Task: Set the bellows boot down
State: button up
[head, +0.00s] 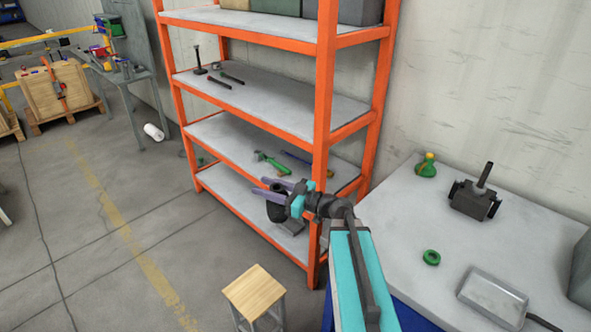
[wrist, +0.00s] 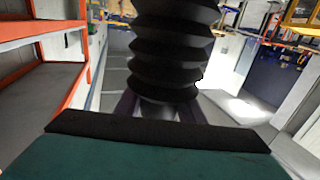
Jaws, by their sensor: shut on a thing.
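The bellows boot (wrist: 170,52) is black and ribbed and fills the upper middle of the wrist view. In the head view, it is a small dark shape (head: 277,211), partly covered by my gripper. My gripper (head: 272,190) has purple fingers and is shut on the boot. It holds the boot in front of the orange rack's lower shelves, as seen from the head. The wrist view shows the rack to the left of the boot, apart from it. The boot's upper end is cut off in the wrist view.
The orange rack (head: 325,100) has grey shelves with tools, including a green-handled one (head: 270,162). A wooden-topped stool (head: 255,292) stands below.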

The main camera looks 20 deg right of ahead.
jog(key=s+a+f+n+g+y, duration=0.1)
jog(key=s+a+n+g+y, duration=0.1)
jog(key=a, duration=0.6)
jog(key=shift+s+f+n+g+y, duration=0.2)
jog(key=shift+s+n+g+y, duration=0.35)
jog(key=shift+s, duration=0.55)
